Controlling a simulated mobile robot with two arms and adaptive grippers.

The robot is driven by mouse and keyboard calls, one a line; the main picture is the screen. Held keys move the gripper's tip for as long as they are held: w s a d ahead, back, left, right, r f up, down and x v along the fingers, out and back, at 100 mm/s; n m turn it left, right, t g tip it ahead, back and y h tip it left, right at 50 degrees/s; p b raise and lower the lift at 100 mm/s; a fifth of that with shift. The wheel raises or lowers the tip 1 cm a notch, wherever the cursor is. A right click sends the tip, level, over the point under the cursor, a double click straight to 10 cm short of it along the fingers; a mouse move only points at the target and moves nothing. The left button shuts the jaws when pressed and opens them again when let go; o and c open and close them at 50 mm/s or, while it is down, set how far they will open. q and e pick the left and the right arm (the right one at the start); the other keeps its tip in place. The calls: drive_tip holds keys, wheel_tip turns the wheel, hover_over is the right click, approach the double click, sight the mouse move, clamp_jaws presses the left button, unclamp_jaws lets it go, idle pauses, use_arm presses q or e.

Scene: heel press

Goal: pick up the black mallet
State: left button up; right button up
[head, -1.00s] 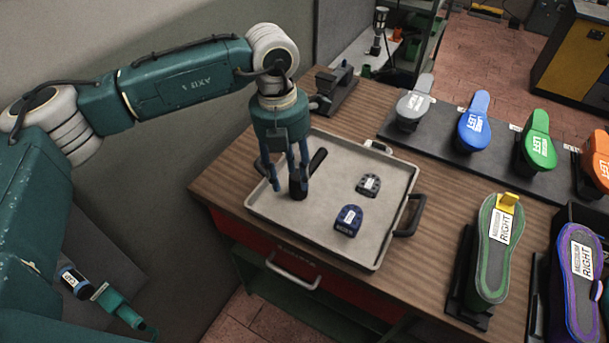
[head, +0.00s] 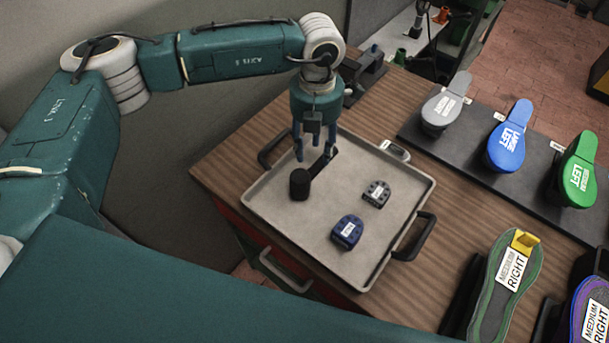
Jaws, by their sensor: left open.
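The black mallet lies in the grey tray (head: 270,222). Its round head (head: 300,185) is nearest me, and its handle (head: 326,163) runs away to the upper right. My left gripper (head: 314,156) points down with its fingers spread, over the handle just behind the head. The fingers partly cover the handle. I cannot tell whether they touch it. My right gripper is not in view.
A blue heel piece (head: 347,232) and a dark grey one (head: 376,193) lie in the tray. The tray has black handles (head: 414,237). Labelled shoe forms, including a blue one (head: 507,146), stand to the right on the wooden bench (head: 215,160).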

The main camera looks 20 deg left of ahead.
sight(315, 162)
use_arm(q)
drive_tip(key=shift+f, duration=0.25)
wheel_tip(315, 162, down, 4)
drive_tip(key=p, duration=0.3)
drive_tip(key=shift+d+f, duration=0.15)
drive_tip(key=shift+f, duration=0.1)
drive_tip(key=shift+s+f, duration=0.1)
drive_tip(key=shift+f, duration=0.2)
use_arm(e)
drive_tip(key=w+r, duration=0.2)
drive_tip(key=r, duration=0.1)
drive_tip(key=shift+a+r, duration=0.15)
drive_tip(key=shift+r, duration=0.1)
use_arm(q)
drive_tip(key=shift+c, duration=1)
drive_tip(key=c, duration=0.8)
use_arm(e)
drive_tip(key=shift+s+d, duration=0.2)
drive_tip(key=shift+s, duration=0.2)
